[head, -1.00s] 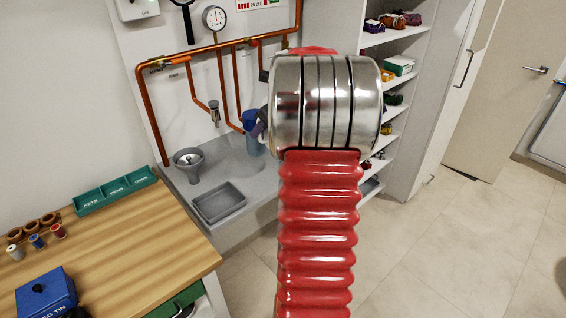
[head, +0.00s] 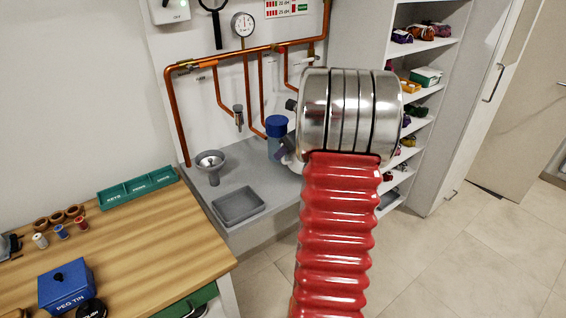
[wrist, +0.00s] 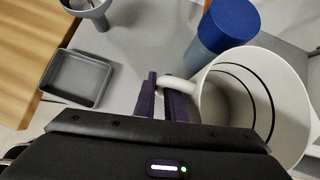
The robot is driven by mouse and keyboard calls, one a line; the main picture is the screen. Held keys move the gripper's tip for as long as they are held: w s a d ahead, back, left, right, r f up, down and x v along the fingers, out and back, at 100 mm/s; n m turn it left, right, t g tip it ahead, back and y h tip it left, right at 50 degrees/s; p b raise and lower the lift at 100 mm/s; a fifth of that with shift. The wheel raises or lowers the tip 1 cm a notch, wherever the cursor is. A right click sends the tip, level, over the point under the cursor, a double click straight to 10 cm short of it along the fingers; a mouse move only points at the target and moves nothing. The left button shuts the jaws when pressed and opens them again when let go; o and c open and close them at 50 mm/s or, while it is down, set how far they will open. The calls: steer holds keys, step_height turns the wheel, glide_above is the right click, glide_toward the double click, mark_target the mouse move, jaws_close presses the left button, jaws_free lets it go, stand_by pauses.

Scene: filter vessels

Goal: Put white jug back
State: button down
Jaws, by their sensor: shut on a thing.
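The white jug (wrist: 290,80) fills the right of the wrist view, its open mouth toward the camera and its inside empty. My gripper (wrist: 166,85) is shut on the jug's handle, left of its body. In the head view the gripper (head: 281,154) shows only as a small dark purple piece. My red arm and its metal joint hide most of the jug there. A blue-topped vessel (wrist: 235,22) stands right behind the jug in the wrist view; it also shows in the head view (head: 277,128). Whether the jug touches it or the counter, I cannot tell.
The grey counter (head: 235,180) holds a funnel (head: 210,161) and a shallow grey tray (head: 238,205). Copper pipes (head: 250,52) run along the wall above. A wooden bench (head: 130,240) is at left and shelves (head: 425,70) at right. Some counter around the tray is clear.

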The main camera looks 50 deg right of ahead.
mark_target(283, 159)
steer(key=shift+f, duration=1.85)
steer(key=c, duration=1.8)
jaws_free()
steer(key=v, duration=1.2)
